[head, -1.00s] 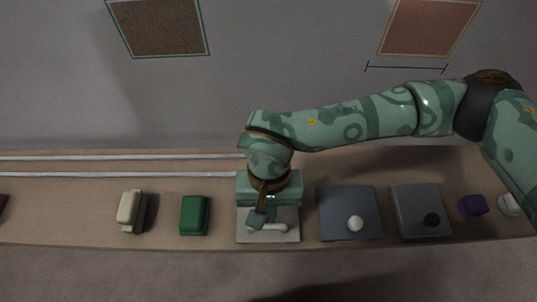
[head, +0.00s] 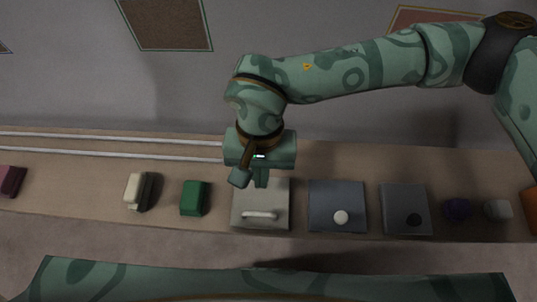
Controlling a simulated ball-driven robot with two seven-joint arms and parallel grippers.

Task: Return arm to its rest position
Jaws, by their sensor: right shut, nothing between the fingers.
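My right arm reaches in from the right in the head view. Its gripper (head: 260,178) is shut and empty, above the back part of a light grey square plate (head: 274,192). A pale bar-shaped handle (head: 260,215) lies on the front part of that plate, apart from the fingers. A green patterned link of mine crosses the bottom of the view. My left gripper is not in view.
Left of the plate are a green block (head: 193,198), a cream and dark block (head: 136,190) and a maroon block (head: 10,180). To the right are a dark panel with a white knob (head: 341,217), a grey panel with a black knob (head: 414,220), a purple object (head: 457,208) and a whitish one (head: 498,210).

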